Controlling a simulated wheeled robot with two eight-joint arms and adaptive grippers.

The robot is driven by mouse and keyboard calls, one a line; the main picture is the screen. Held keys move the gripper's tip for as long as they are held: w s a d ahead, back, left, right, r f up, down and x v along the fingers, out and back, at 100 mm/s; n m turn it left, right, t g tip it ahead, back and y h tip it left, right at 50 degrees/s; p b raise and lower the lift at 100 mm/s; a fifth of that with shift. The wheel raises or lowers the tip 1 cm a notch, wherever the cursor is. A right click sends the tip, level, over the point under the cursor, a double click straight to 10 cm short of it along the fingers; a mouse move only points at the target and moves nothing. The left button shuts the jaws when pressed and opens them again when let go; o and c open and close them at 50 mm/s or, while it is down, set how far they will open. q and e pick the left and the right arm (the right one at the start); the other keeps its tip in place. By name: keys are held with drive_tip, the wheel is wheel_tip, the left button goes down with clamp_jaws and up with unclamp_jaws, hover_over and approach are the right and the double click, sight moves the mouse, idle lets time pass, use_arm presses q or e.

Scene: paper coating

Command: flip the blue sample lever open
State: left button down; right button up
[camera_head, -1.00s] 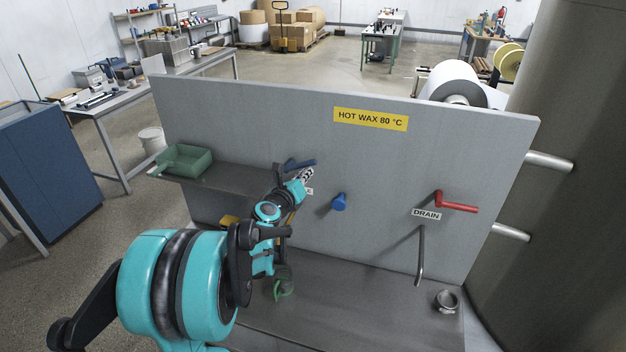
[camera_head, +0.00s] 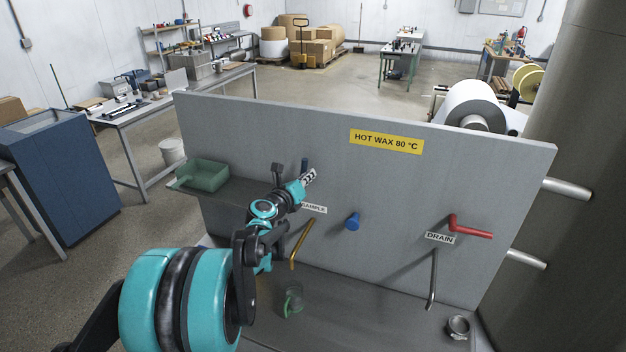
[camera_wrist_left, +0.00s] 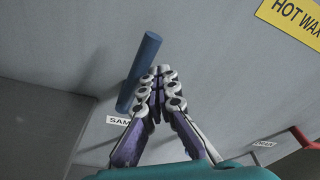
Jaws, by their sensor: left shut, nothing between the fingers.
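The blue sample lever (camera_head: 305,165) points up from the grey panel above the SAMPLE label (camera_head: 314,208). In the left wrist view the lever (camera_wrist_left: 139,72) is a blue rod, leaning slightly, just left of my fingers. My left gripper (camera_head: 311,174) is shut and empty beside the lever at the panel; its closed fingertips also show in the wrist view (camera_wrist_left: 161,73). I cannot tell whether they touch the lever. My right gripper is out of view.
A brass spout (camera_head: 302,242) hangs below the label, with a green clear mug (camera_head: 292,300) beneath it. A blue knob (camera_head: 352,221) and a red drain lever (camera_head: 470,228) are to the right. A green tray (camera_head: 207,175) sits on the left shelf.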

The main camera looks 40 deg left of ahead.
use_arm(q)
drive_tip(key=shift+s+a+r, duration=0.15)
drive_tip(key=shift+a+r, duration=0.1)
drive_tip(key=shift+a, duration=0.45)
idle(0.3)
